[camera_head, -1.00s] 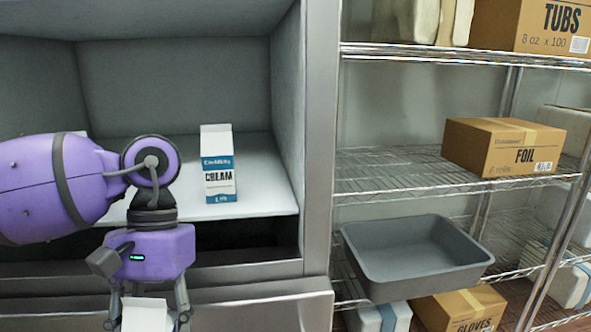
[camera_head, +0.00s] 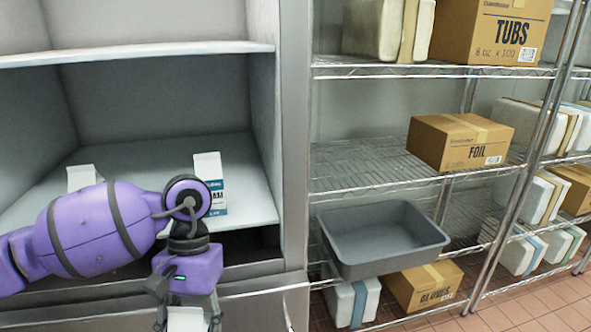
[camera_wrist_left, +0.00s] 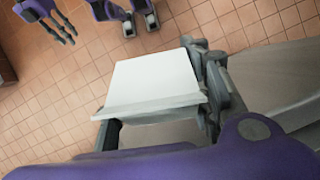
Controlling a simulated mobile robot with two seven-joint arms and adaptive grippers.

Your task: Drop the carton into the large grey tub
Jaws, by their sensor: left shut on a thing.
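My left gripper (camera_head: 188,318) is shut on a white carton (camera_head: 185,320) at the bottom edge of the head view, in front of the fridge. The carton's lower part is cut off there. In the left wrist view the carton's plain white face (camera_wrist_left: 155,80) shows between the fingers, over the floor. The large grey tub (camera_head: 390,262) sits on a lower shelf of the wire rack, right of the gripper, and looks empty. My right gripper (camera_wrist_left: 66,36) shows small at the top left of the wrist view, its fingers apart and empty.
In the fridge stand a cream carton (camera_head: 208,167), partly behind my arm, and another carton (camera_head: 80,177). The fridge side wall (camera_head: 293,140) stands between them and the rack. A foil box (camera_head: 450,150) is above the tub; a gloves box (camera_head: 425,287) is below.

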